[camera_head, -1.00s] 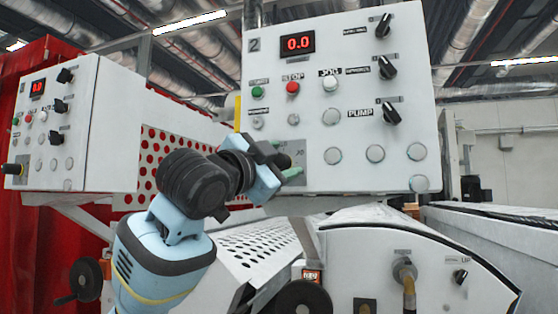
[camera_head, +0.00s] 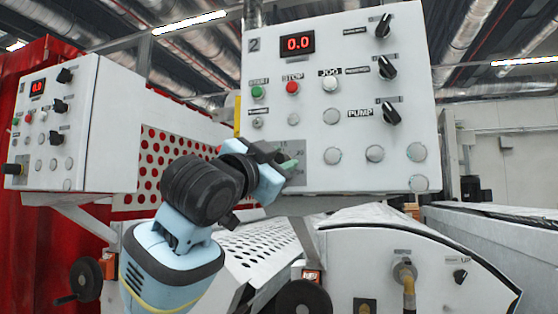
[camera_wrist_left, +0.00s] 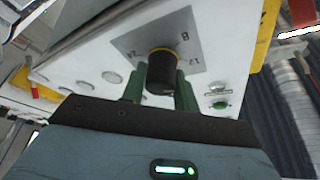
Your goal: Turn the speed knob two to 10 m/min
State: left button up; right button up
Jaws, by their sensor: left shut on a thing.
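The control panel marked 2 (camera_head: 330,112) fills the middle of the head view, and its red display (camera_head: 297,43) reads 0.0. My left gripper (camera_head: 290,165) is at the panel's lower left corner and hides most of the knob there in the head view. In the left wrist view the speed knob (camera_wrist_left: 161,73) is black with a yellow ring, on a grey scale plate (camera_wrist_left: 205,42) with numbers. The green fingers of my left gripper (camera_wrist_left: 160,88) are shut on the knob, one on each side. Which number the knob points to cannot be told. My right gripper is not in view.
Above the knob are a green button (camera_head: 257,92), a red button (camera_head: 292,87) and black selector switches (camera_head: 387,67). A second panel (camera_head: 110,125) stands at the left before a red curtain. The white machine body (camera_head: 400,250) lies below.

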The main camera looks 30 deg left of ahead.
pick_arm(q)
jog(key=shift+n+t+y, duration=0.2)
jog(key=shift+n+y, duration=0.4)
jog(key=shift+n, duration=0.7)
jog(key=shift+n+t+y, duration=0.2)
jog(key=shift+n+y, duration=0.4)
jog(key=shift+n, duration=0.7)
jog(key=o, duration=1)
jog(key=shift+c, duration=0.2)
jog(key=shift+s, duration=0.1)
jog(key=v, duration=0.7)
jog(key=shift+s, duration=0.3)
jog(key=shift+f, duration=0.1)
